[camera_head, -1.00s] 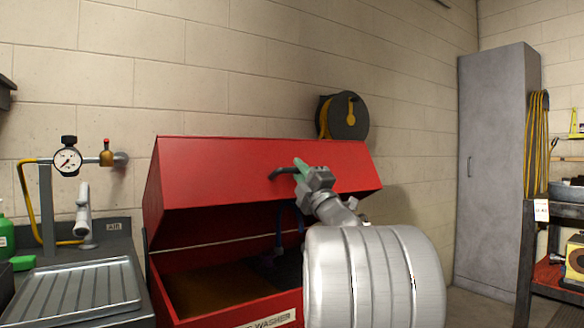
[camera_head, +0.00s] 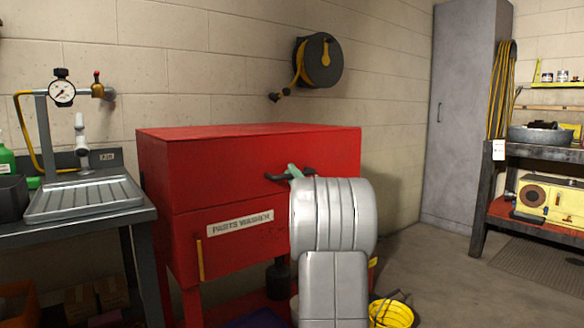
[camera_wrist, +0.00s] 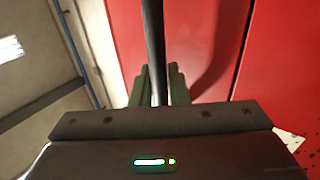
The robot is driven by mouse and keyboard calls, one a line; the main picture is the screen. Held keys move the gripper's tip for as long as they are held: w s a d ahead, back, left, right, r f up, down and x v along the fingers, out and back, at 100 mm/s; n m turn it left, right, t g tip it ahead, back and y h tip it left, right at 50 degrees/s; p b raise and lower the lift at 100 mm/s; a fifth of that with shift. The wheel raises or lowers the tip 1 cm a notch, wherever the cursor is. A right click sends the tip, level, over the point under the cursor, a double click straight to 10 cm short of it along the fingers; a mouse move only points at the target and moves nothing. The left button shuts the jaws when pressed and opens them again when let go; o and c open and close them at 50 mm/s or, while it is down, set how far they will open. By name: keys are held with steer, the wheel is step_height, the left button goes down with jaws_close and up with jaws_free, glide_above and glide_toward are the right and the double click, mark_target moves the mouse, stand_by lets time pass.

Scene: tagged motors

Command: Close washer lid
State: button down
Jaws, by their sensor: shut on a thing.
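The red parts washer (camera_head: 215,235) stands against the wall in the head view, with a "PARTS WASHER" label on its front. Its red lid (camera_head: 215,160) is down, and its front face meets the body along a thin seam. A dark bar handle (camera_head: 278,178) sticks out from the lid's front. My gripper (camera_head: 295,172) is at this handle, with its green fingertips mostly hidden behind my arm. In the wrist view the green fingers (camera_wrist: 160,85) are shut on the dark handle bar (camera_wrist: 153,40), with the red front close beyond.
A sink bench (camera_head: 85,200) with a gauge stands left of the washer. A hose reel (camera_head: 318,60) hangs on the wall above. A yellow bucket (camera_head: 391,312) is on the floor to the right. A grey cabinet (camera_head: 465,120) and a workbench (camera_head: 535,153) stand further right.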

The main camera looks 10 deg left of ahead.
steer(key=shift+f, duration=0.65)
steer(key=c, duration=1.5)
jaws_free()
steer(key=shift+f, duration=0.1)
steer(key=shift+r, duration=0.25)
steer(key=shift+s+d, duration=0.1)
steer(key=p+v, duration=0.1)
steer(key=v, duration=1.2)
steer(key=shift+d+f+p, duration=0.25)
steer(key=shift+p, duration=0.1)
steer(key=shift+s+a, duration=0.1)
